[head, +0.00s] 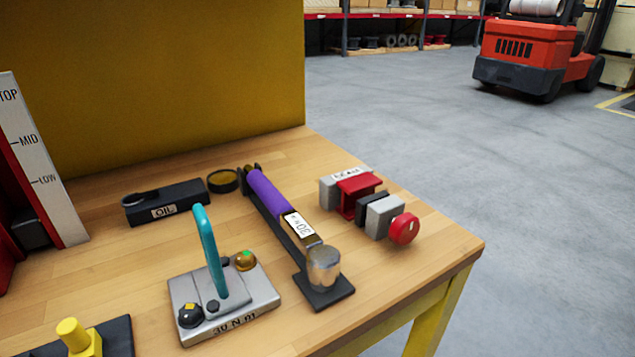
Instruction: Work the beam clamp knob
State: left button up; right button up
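The beam clamp (357,201) lies on the right part of the wooden bench in the head view. It has a grey block with a partly readable label, a red beam piece, a dark plate and a second grey block. Its round red knob (404,229) is at the near right end and carries a small pale mark. Nothing touches the knob. Neither of my grippers shows in the head view.
Left of the clamp are a purple-handled tool (268,194), a teal lever on a grey base (225,305), and a black OIL block (165,202). A yellow knob (78,338) is at front left. The bench edge (430,290) lies close right of the clamp.

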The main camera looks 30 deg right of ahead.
aim_at(403, 228)
jog(key=z, duration=1.3)
